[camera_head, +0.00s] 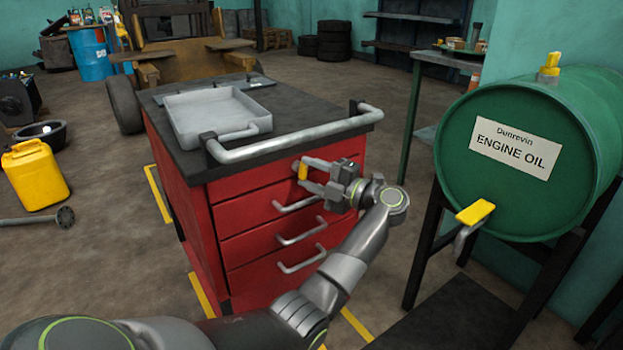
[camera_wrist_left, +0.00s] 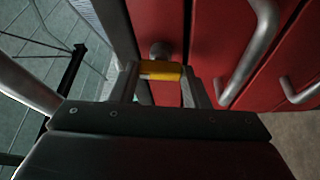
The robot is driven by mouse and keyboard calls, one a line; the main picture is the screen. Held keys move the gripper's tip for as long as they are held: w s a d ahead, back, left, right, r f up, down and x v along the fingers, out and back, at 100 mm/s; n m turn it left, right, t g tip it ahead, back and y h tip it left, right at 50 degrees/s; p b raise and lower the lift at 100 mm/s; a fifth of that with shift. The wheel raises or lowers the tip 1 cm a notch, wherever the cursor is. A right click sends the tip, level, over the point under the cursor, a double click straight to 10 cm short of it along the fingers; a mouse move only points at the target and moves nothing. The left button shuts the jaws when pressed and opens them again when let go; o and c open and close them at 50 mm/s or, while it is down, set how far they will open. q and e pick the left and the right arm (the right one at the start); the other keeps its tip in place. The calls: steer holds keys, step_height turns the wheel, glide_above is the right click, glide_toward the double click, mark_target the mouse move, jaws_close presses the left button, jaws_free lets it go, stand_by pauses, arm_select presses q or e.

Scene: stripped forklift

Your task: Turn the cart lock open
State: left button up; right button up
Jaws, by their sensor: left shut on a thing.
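The red tool cart (camera_head: 243,220) stands in the middle of the head view with its drawer front toward me. The cart lock (camera_head: 303,170) is a small yellow handle high on the drawer front, near the top drawer. My left gripper (camera_head: 308,175) reaches it from the right and is shut on the yellow handle. In the left wrist view the yellow lock handle (camera_wrist_left: 160,70) lies across between the two fingers, with a round grey base on the red front behind it. My right gripper is not in view.
A grey push bar (camera_head: 300,137) runs above the lock, and drawer handles (camera_head: 300,230) stick out below it. A grey tray (camera_head: 215,115) sits on the cart top. A green engine oil drum (camera_head: 530,150) on a stand is at the right. A yellow canister (camera_head: 35,175) stands on the floor at left.

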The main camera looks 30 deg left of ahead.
arm_select(q)
steer(key=shift+n+h, duration=0.4)
steer(key=shift+n, duration=0.6)
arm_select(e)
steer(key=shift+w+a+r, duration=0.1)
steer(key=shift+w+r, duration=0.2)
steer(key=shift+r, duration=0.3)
arm_select(q)
steer(key=o, duration=1)
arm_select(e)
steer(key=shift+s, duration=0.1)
arm_select(q)
steer(key=shift+d, duration=8.7)
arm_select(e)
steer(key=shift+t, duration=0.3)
